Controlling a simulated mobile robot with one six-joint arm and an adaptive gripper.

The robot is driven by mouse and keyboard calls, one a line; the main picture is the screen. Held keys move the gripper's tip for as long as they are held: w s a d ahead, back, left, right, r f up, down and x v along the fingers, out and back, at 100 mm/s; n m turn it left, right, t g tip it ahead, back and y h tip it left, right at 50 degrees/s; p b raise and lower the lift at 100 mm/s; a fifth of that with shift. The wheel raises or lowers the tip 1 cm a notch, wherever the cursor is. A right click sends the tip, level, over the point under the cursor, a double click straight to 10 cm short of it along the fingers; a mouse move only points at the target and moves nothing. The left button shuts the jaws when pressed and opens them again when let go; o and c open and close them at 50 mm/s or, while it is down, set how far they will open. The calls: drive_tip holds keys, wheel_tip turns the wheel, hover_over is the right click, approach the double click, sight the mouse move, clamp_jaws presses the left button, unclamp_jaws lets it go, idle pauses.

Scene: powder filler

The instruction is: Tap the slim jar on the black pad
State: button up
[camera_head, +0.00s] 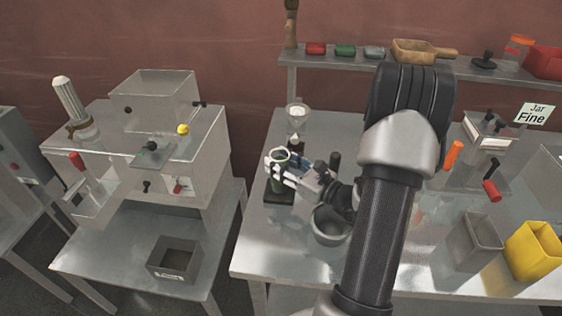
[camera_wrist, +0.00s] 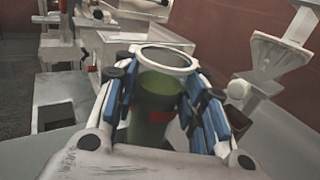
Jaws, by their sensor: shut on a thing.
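The slim jar (camera_head: 280,156) is greenish and see-through, with a pale open rim. My gripper (camera_head: 281,170) is shut around its upper part and holds it about upright. In the wrist view, the jar (camera_wrist: 155,108) stands between the blue-padded fingers of my gripper (camera_wrist: 161,85), with its open mouth up and a red patch low on its side. The black pad (camera_head: 279,199) lies on the bench directly below the jar. Whether the jar's base touches the pad or hangs just over it, I cannot tell.
A funnel on a stand (camera_head: 297,118) is just behind the jar; it is at right in the wrist view (camera_wrist: 275,55). A grey bowl (camera_head: 330,228) sits close to my wrist. A grey bin (camera_head: 470,238) and a yellow bin (camera_head: 533,250) stand at right. The filler machine (camera_head: 180,160) is at left.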

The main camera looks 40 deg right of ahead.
drive_tip(key=shift+f, duration=0.4)
drive_tip(key=shift+r, duration=0.1)
drive_tip(key=shift+r+p, duration=1.1)
drive_tip(key=shift+r, duration=0.35)
drive_tip(key=shift+f, duration=0.15)
drive_tip(key=shift+f+b, duration=1.3)
drive_tip(key=shift+f, duration=0.15)
drive_tip(key=shift+r, duration=0.15)
drive_tip(key=shift+r, duration=0.1)
